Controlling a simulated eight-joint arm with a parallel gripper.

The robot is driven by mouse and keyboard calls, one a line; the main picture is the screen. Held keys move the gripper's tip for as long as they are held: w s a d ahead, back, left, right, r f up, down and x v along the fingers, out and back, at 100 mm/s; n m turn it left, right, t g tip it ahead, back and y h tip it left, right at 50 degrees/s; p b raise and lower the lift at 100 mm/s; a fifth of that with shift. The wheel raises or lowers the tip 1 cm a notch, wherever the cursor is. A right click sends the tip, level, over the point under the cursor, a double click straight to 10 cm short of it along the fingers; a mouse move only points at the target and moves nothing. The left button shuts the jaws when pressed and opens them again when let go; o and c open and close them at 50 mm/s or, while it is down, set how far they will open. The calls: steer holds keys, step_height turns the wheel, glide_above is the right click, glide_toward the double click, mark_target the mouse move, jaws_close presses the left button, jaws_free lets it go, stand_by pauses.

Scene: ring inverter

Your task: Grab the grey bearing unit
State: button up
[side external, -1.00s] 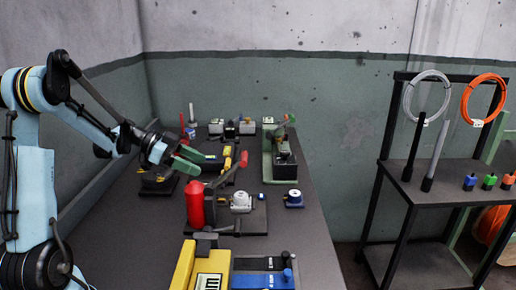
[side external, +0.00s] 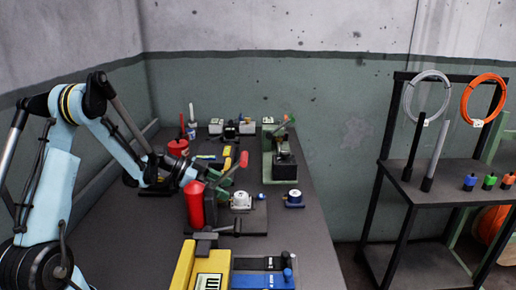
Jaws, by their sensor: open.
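A light grey unit (side external: 241,201), which looks like the grey bearing unit, sits on a dark fixture plate (side external: 259,217) in the middle of the table. My gripper (side external: 215,180) is up and to the left of this unit, apart from it, just behind a red cylinder (side external: 196,204). The gripper is open and nothing shows between the fingers. Other small grey-white units stand at the back, one on the left (side external: 216,126) and one on the right (side external: 247,127).
A blue-and-white round part (side external: 293,198) is right of the fixture. A yellow block (side external: 184,266) and a blue tool (side external: 263,281) are in front. A green machine (side external: 279,155) stands behind. A black shelf (side external: 455,183) is apart at right. The table's right front is bare.

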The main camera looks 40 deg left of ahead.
mark_target(242, 195)
steer(key=x, duration=0.4)
steer(key=shift+c, duration=0.4)
steer(key=c, duration=0.9)
jaws_close()
steer(key=shift+r, duration=0.2)
